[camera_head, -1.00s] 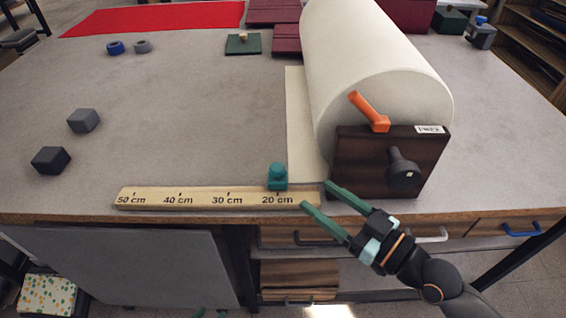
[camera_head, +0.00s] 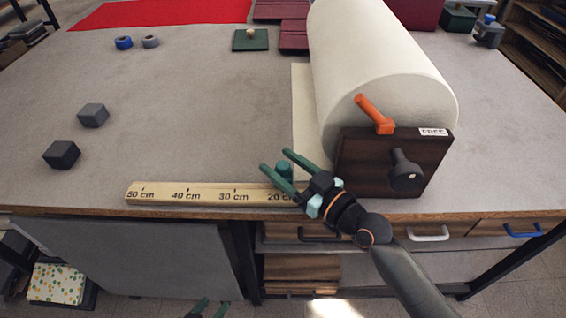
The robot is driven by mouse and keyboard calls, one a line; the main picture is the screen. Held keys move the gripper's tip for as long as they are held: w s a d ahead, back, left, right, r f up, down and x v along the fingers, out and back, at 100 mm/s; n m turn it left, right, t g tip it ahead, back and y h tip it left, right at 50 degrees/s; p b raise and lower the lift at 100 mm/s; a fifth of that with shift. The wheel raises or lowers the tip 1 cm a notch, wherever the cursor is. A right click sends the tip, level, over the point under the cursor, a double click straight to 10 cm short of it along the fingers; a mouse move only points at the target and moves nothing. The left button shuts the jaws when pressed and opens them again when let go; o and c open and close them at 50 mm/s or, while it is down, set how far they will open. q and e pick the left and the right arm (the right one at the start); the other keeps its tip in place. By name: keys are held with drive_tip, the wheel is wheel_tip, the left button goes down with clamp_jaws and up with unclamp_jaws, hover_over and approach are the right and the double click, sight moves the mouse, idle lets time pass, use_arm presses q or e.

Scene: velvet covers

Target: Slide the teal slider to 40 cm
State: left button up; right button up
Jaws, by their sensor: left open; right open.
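The 40 cm mark is further left along the ruler. My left gripper (camera_head: 208,308) shows only as green fingertips at the bottom edge, open and well below the table front.
A large cream roll (camera_head: 385,75) with a dark wooden end block (camera_head: 365,180) stands right of the slider. An orange lever (camera_head: 375,113) and a black knob (camera_head: 406,175) stick out from it. Two dark blocks (camera_head: 62,154) lie at left.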

drive_tip(key=shift+c, duration=0.3)
clamp_jaws()
idle(1.1)
